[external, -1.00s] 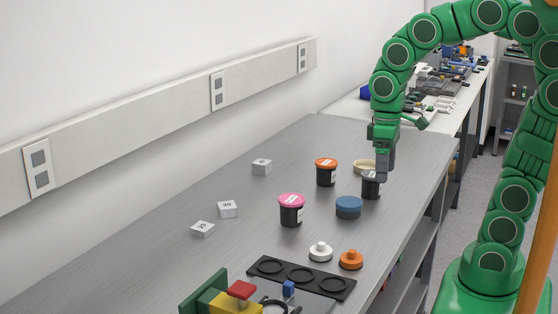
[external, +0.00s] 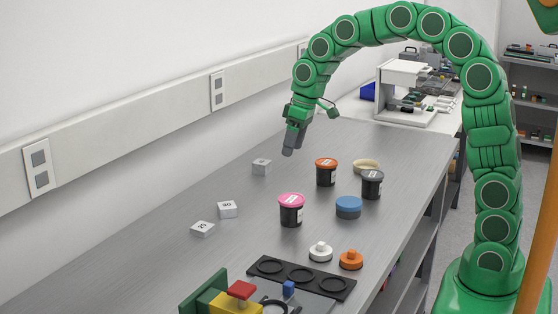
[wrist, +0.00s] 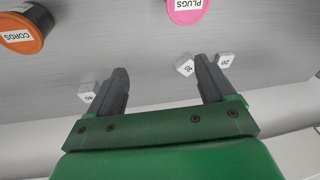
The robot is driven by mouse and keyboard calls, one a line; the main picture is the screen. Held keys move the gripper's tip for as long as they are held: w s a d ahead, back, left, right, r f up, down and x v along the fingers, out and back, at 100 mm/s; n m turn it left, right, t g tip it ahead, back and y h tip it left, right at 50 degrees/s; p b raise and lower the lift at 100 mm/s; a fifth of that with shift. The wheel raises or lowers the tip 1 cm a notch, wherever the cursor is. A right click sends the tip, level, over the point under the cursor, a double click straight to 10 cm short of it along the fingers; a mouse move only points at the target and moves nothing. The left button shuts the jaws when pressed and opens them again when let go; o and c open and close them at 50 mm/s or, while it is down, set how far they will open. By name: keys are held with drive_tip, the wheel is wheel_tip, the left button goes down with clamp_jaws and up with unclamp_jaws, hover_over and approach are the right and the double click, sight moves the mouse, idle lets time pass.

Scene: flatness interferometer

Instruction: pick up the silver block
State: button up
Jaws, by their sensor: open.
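Three small silver-grey blocks with printed numbers lie on the table. One block (external: 262,166) is nearest the wall at the far side, and two more, a middle block (external: 228,209) and a front block (external: 202,228), lie nearer the camera. My gripper (external: 288,151) is open and empty, above the table, up and right of the far block in the external view. In the wrist view my fingers (wrist: 160,66) are spread; one block (wrist: 87,91) is beside the left finger, partly hidden, and two blocks (wrist: 184,67) (wrist: 226,60) are near the right finger.
An orange-lidded jar (external: 326,173), a pink-lidded jar (external: 291,212) and a grey-lidded jar (external: 372,185) stand right of the blocks. A black plate with round recesses (external: 343,289) is in front. The wall rail (external: 130,119) runs behind.

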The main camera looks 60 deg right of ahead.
drive_tip(key=w+d+f+t, duration=0.1)
drive_tip(key=w+d+f, duration=0.3)
drive_tip(key=w+d, duration=0.5)
drive_tip(key=m+t+h, duration=0.1)
approach(262, 162)
wheel_tip(262, 162, down, 3)
drive_tip(key=shift+w+x, duration=0.2)
drive_tip(key=shift+x, duration=1.1)
drive_tip(key=shift+w+x, duration=0.15)
drive_tip(key=shift+x, duration=1.15)
drive_tip(key=shift+w+x, duration=0.2)
drive_tip(key=shift+x, duration=1.15)
drive_tip(key=shift+d+r, duration=0.1)
drive_tip(key=shift+r, duration=0.1)
drive_tip(key=c, duration=1.2)
